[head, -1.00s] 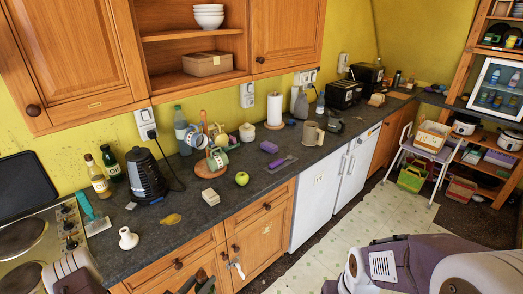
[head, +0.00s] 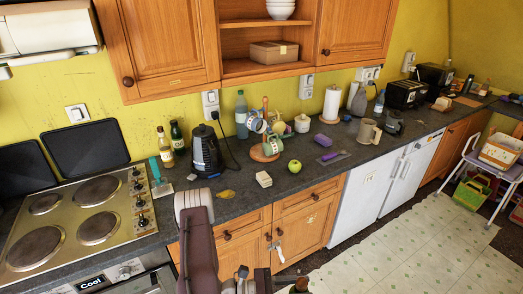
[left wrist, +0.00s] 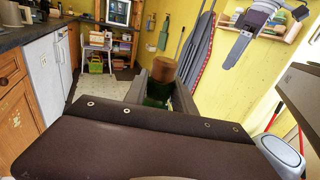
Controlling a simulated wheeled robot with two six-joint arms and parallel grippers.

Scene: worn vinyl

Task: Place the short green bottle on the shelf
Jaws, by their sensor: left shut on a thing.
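My left gripper (left wrist: 160,90) is shut on a green bottle with a brown cork-like top (left wrist: 163,71); the fingers and my dark wrist hide most of its body. In the head view my left gripper (head: 262,283) is at the bottom edge, in front of the lower cabinets, with the bottle's brown top (head: 300,284) just showing. An open wooden shelf (head: 259,23) sits between the upper cabinets, with white bowls above and a cardboard box below. Another shelf unit (left wrist: 122,46) stands far off in the left wrist view.
The counter holds a kettle (head: 206,151), a second green bottle (head: 177,138), a mug tree (head: 265,153), a green apple (head: 295,166) and a paper roll (head: 332,105). The stove (head: 75,215) is at left. The tiled floor (head: 400,240) is open at lower right.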

